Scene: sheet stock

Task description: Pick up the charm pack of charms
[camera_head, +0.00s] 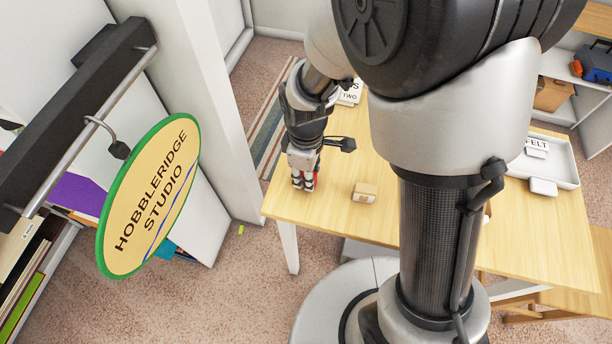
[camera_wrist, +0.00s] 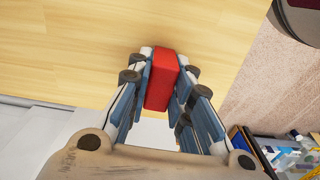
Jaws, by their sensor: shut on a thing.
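My gripper (camera_head: 304,182) is low over the left end of the wooden table in the head view. Its blue-lined fingers show in the wrist view (camera_wrist: 163,66), one on each side of a small red pack (camera_wrist: 162,82), shut on it. A sliver of the red pack (camera_head: 316,178) shows beside the fingers in the head view; the rest is hidden. No writing shows on it, so I cannot confirm that it is the charm pack. I cannot tell whether it touches the tabletop.
A small tan box (camera_head: 364,194) with a pale label stands right of my gripper on the table (camera_head: 335,205). A white tray (camera_head: 572,180) marked FELT is at the right. A white sign (camera_head: 350,93) reading TWO is behind. A hanging oval sign (camera_head: 150,195) is at the left.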

